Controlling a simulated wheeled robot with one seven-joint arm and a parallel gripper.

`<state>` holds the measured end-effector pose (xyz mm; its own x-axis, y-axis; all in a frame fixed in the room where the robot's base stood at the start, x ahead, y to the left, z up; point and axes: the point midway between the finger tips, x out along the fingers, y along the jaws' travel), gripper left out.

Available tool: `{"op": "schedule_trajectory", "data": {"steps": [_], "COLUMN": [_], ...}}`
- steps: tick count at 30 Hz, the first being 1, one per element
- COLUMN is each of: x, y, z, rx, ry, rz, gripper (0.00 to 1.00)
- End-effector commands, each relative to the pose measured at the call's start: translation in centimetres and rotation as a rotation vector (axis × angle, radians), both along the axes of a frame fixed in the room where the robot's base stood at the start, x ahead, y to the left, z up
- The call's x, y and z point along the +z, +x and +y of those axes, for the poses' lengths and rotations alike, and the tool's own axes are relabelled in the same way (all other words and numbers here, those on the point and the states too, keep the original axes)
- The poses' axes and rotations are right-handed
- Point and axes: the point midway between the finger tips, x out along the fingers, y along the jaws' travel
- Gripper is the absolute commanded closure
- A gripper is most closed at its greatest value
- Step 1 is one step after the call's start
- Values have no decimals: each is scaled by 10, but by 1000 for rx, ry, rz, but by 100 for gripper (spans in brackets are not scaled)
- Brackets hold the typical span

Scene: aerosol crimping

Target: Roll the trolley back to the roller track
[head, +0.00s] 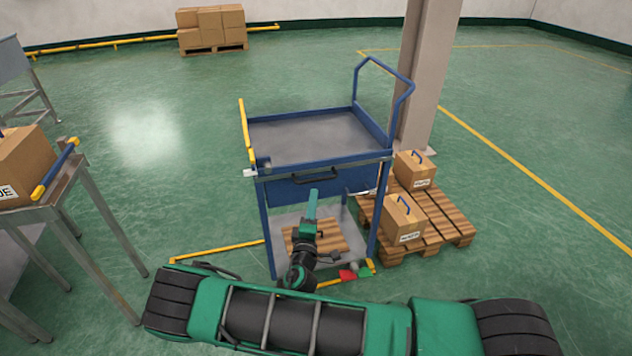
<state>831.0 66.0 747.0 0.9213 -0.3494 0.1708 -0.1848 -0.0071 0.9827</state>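The trolley (300,137) stands upright in front of me in the head view, with a blue frame, a bare grey top and a push bar (385,70) at its far right. A black handle (316,177) is on its blue front panel. My arm reaches up to this front, and its teal end (312,204) is just below the handle. I cannot tell whether it touches the handle, and the fingers cannot be made out. At the left, a metal stand (98,200) carries a carton (22,165); I cannot see whether it has rollers.
A wooden pallet (450,222) with two cartons (415,168) is close to the trolley's right side, by a grey column (428,75). The green floor between stand and trolley is mostly clear.

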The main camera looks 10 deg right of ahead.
Motion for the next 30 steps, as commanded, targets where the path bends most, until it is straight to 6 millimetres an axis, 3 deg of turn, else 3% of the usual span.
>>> {"op": "schedule_trajectory", "data": {"steps": [15,21,30], "x": [15,17,17], "y": [76,88,90], "z": [-31,-35,-36], "rx": [-5,-3,-3], "ry": [2,1,1], "rz": [-2,0,0], "gripper": [71,71,71]}}
